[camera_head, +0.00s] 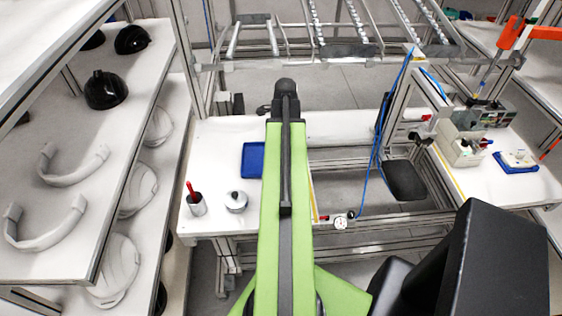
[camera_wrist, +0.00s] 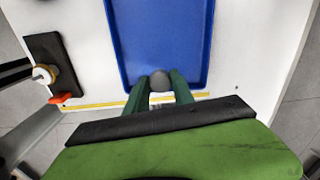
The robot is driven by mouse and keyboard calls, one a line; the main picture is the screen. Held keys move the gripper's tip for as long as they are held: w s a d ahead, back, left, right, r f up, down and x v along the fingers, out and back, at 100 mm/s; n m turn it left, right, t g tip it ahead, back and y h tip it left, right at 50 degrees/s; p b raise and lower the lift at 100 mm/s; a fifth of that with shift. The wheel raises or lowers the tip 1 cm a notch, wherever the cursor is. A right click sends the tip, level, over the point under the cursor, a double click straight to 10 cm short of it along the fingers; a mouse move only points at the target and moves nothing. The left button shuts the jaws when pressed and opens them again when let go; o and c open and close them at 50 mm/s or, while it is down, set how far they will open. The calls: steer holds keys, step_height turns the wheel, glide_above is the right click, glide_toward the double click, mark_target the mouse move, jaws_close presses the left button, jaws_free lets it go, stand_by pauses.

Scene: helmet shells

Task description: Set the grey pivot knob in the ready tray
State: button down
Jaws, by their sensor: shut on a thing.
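The grey pivot knob (camera_wrist: 159,79) is a small round grey piece between the two dark green fingers of my gripper (camera_wrist: 160,86) in the wrist view. My gripper is shut on it. The knob shows against the near end of the blue tray (camera_wrist: 160,35), just inside its near rim. I cannot tell whether the knob touches the tray floor. In the head view, the blue tray (camera_head: 253,160) lies on the white bench, left of my arm and partly hidden by it. The gripper's fingers and the knob are hidden there.
A cup with a red-handled tool (camera_head: 196,204) and a white round pot (camera_head: 236,201) stand on the bench's left part. Shelves with helmet shells (camera_head: 103,90) are at the left. A blue cable (camera_head: 375,150) hangs right of my arm. A dark pad (camera_wrist: 56,62) lies left of the tray.

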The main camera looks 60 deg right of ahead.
steer(key=shift+w+f, duration=0.3)
steer(key=shift+w, duration=0.25)
step_height(320, 180, down, 4)
steer(key=b, duration=0.4)
steer(key=shift+f, duration=0.2)
steer(key=shift+r, duration=0.2)
steer(key=shift+f, duration=0.1)
steer(key=c, duration=1.1)
jaws_free()
step_height(320, 180, up, 12)
steer(key=p, duration=1.2)
steer(key=shift+s+r, duration=0.1)
steer(key=shift+r, duration=0.15)
steer(key=shift+f, duration=0.1)
